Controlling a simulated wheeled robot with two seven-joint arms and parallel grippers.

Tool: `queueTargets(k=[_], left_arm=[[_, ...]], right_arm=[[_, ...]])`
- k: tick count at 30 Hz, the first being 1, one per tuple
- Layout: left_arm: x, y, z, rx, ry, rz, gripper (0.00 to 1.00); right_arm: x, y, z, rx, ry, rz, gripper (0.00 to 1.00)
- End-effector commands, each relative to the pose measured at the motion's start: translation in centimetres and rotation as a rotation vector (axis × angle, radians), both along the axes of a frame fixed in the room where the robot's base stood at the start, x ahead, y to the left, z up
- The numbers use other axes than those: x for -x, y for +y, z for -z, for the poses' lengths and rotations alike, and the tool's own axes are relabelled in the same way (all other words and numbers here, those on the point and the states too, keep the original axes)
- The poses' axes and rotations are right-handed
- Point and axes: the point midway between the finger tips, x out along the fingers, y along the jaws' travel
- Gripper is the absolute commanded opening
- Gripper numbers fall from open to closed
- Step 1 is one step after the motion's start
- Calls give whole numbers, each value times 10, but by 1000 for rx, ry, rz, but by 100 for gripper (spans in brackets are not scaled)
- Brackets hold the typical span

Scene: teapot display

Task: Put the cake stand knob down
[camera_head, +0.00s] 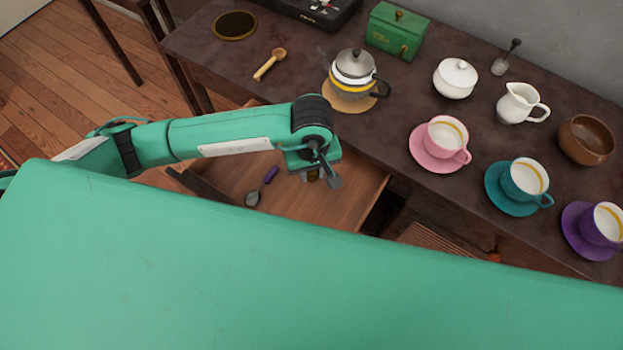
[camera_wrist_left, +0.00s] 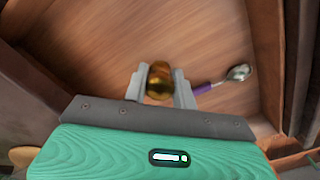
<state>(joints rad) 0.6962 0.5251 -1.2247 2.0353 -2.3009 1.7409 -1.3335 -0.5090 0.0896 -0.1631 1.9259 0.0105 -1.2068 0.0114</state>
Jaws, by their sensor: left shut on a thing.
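My left gripper (camera_head: 322,176) is over the open wooden drawer (camera_head: 335,207). In the left wrist view its two grey fingers (camera_wrist_left: 160,85) are shut on a round, shiny golden-brown knob (camera_wrist_left: 159,78). The knob is mostly hidden by the gripper in the head view. The drawer's bare floor (camera_wrist_left: 95,50) lies below the knob; I cannot tell how high the knob is above it. My right gripper is not in view.
A purple-handled spoon (camera_head: 262,186) lies in the drawer, right of the fingers in the wrist view (camera_wrist_left: 222,84). Drawer walls (camera_wrist_left: 263,55) enclose the space. Above, the dark table (camera_head: 300,65) holds a glass teapot (camera_head: 354,68), a green box (camera_head: 396,32) and several cups on saucers.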

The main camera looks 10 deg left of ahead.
Motion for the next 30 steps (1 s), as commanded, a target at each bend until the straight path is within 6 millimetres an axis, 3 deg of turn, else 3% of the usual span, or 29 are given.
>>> queueTargets(k=[8, 15, 30], left_arm=[[0, 0, 23, 0, 2, 0, 0], [0, 0, 56, 1, 2, -1, 0], [0, 0, 60, 1, 0, 1, 0]], right_arm=[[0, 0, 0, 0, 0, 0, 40], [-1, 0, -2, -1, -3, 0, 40], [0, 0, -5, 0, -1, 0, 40]])
